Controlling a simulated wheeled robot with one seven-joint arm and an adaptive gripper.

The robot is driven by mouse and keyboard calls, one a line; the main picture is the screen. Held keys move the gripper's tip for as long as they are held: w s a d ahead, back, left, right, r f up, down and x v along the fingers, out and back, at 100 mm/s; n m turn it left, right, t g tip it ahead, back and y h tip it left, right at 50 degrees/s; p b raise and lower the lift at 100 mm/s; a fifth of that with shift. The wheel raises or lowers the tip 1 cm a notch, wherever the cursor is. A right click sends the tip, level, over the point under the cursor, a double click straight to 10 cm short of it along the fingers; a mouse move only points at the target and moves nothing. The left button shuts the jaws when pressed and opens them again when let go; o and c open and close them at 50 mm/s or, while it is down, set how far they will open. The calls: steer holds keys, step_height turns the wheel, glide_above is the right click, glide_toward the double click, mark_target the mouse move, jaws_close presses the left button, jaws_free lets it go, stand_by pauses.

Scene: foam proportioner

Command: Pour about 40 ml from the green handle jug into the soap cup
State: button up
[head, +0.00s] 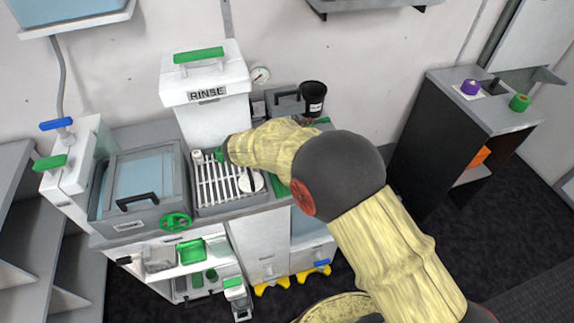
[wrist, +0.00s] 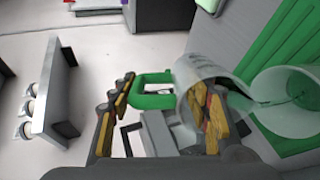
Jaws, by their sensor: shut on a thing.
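In the wrist view my gripper (wrist: 160,112) is shut on the green handle (wrist: 152,90) of a translucent jug (wrist: 200,68). The jug's clear wall lies over one finger, and the jug looks tilted toward a second translucent vessel on the right, which looks like the soap cup (wrist: 287,100). The jug's lip is close to this cup's mouth. A thin pale streak shows between them, but I cannot tell for sure if it is liquid. The level in the cup is unclear.
A green ribbed surface (wrist: 285,45) lies beside the cup in the wrist view. In the head view a white RINSE container (head: 205,92), a white slatted rack (head: 222,186), a grey basin (head: 140,185) and a black cup (head: 313,97) crowd the counter around my arm.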

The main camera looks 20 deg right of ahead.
steer(key=shift+a+f+b, duration=0.1)
steer(key=shift+a+b, duration=0.05)
steer(key=shift+b, duration=0.15)
steer(key=shift+s+a+r+t+h+b, duration=0.1)
steer(key=shift+a+r+t+h+b, duration=0.2)
steer(key=shift+h+b, duration=0.45)
stand_by(0.4)
